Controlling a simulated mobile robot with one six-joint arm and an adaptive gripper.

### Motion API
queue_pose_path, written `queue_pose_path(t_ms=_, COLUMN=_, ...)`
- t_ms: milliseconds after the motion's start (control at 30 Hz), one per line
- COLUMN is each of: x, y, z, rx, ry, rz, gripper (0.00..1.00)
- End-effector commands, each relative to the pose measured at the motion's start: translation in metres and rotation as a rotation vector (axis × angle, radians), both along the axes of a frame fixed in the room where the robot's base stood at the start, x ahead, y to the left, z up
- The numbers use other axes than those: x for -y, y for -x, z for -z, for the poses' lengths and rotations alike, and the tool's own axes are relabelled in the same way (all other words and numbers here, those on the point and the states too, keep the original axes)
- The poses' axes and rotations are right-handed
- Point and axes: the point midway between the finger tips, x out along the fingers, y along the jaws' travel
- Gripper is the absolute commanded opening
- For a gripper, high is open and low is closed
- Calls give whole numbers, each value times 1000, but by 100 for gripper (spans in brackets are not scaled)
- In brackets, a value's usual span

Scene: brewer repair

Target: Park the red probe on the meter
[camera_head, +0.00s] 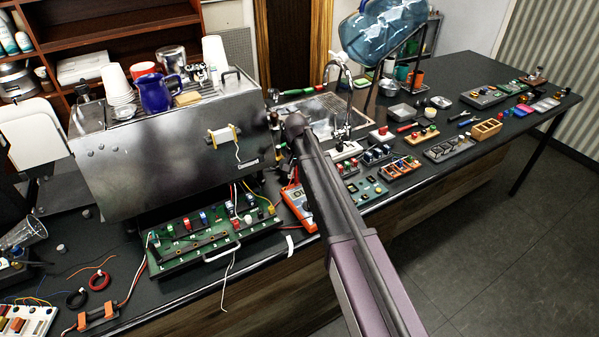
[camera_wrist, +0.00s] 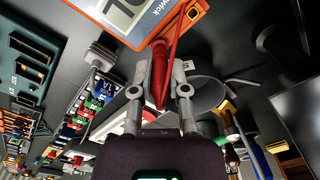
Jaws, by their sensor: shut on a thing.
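The red probe (camera_wrist: 158,72) is between the two fingers of my gripper (camera_wrist: 160,90) in the wrist view, and the gripper is shut on it. The head view does not show the fingers or the probe clearly. I cannot tell whether the probe touches the meter.
The silver brewer (camera_head: 170,140) stands left of the meter, with a green circuit board (camera_head: 205,245) in front of it. Small boards and power strips crowd the counter right of my arm, including a white strip (camera_head: 345,151). A blue water bottle (camera_head: 370,40) is behind.

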Motion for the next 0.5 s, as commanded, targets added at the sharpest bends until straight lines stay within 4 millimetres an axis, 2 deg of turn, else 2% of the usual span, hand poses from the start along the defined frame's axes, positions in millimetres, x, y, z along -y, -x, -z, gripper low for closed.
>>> queue_pose_path(t_ms=367, x=0, y=0, z=1, rx=0, ry=0, rz=0, gripper=0)
queue_pose_path(t_ms=400, x=0, y=0, z=0, rx=0, ry=0, rz=0, gripper=32)
queue_pose_path(t_ms=500, x=0, y=0, z=0, rx=0, ry=0, rz=0, gripper=61)
